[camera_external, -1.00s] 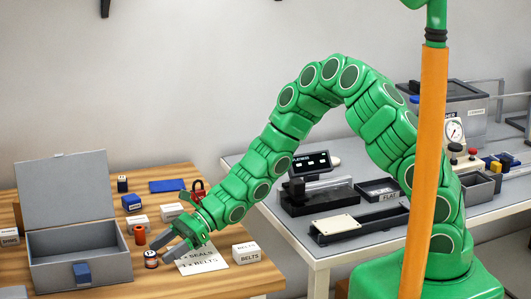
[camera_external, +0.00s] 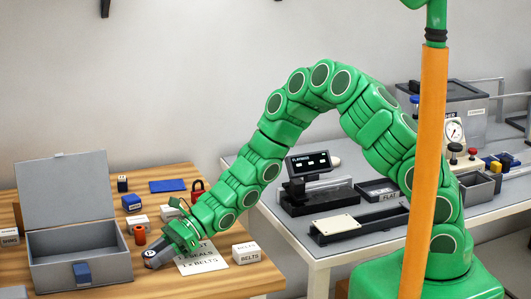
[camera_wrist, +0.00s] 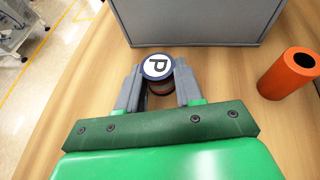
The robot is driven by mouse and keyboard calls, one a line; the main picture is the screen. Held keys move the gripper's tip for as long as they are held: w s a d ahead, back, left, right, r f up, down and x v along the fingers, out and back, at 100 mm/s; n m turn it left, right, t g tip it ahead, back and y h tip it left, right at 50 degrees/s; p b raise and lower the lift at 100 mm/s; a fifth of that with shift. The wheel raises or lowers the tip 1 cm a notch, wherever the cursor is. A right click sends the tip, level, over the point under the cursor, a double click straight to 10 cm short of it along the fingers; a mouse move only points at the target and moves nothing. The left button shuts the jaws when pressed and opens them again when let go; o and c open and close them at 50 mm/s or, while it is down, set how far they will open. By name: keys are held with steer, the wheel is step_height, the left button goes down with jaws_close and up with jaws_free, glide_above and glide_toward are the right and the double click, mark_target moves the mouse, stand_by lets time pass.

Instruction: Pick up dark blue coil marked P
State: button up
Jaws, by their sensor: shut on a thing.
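The dark blue coil marked P (camera_wrist: 158,68) stands upright on the wooden table in the wrist view, with a white disc and a black P on top and a reddish band below. My gripper (camera_wrist: 159,92) has one grey finger on each side of it and is shut on it. In the external view my gripper (camera_external: 155,260) is low at the table's front, right of the grey box, and mostly covers the coil (camera_external: 150,253).
The open grey box (camera_external: 80,245) with a blue latch stands just left of my gripper. An orange hollow cylinder (camera_wrist: 290,73) stands close by on the right in the wrist view. A white BELTS box (camera_external: 246,253) and a printed sheet (camera_external: 205,262) lie to the right.

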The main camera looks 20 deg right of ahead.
steer(key=shift+c, duration=0.6)
steer(key=shift+r, duration=1.5)
steer(key=s+d+r, duration=0.8)
steer(key=d+r, duration=0.2)
steer(key=d, duration=0.1)
